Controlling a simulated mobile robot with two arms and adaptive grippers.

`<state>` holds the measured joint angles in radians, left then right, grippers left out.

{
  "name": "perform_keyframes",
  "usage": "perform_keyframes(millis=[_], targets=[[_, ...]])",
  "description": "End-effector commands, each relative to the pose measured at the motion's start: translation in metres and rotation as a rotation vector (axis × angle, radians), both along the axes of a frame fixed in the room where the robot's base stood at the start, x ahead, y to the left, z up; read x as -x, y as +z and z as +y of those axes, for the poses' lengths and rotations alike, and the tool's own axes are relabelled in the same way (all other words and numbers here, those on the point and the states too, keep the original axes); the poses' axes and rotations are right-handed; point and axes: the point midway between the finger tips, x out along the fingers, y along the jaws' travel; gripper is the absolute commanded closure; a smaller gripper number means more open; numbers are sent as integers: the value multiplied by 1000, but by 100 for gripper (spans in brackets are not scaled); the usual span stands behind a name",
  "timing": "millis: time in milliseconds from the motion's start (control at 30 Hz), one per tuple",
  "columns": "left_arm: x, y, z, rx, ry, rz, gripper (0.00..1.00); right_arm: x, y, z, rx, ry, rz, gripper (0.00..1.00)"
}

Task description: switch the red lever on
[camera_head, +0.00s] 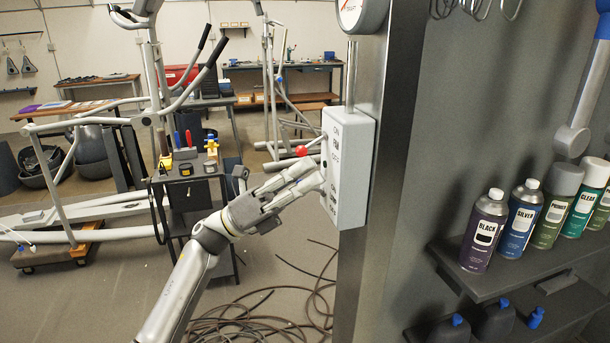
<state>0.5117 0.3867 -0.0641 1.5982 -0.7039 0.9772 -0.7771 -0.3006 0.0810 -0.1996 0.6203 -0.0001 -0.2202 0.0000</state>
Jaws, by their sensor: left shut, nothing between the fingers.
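A grey switch box (357,185) with ON and OFF markings is fixed to the side of a metal post. The red lever's ball knob (301,151) sticks out to the left of the box on a short rod, near the ON and OFF labels on its upper half. My left gripper (318,180) is shut and empty. Its fingertips are just below the red knob, close to the box's front face; I cannot tell whether they touch it. The lower part of the box face is partly hidden by the fingers. My right gripper is out of view.
A round gauge (361,12) sits above the box on a pipe. Spray cans (484,231) stand on a shelf at right. A black tool cart (190,195) is behind my left arm. Cables (250,322) lie on the floor. An elliptical machine frame stands at left.

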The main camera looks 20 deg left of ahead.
Motion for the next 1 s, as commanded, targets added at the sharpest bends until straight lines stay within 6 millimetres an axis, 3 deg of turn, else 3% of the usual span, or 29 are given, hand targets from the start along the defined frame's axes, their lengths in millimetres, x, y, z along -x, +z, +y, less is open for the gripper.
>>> perform_keyframes(millis=[767, 1000], targets=[[5, 8, 7, -121, 1, 79, 100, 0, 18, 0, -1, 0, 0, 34], [7, 17, 12, -204, 3, 131, 100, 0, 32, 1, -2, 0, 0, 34]])
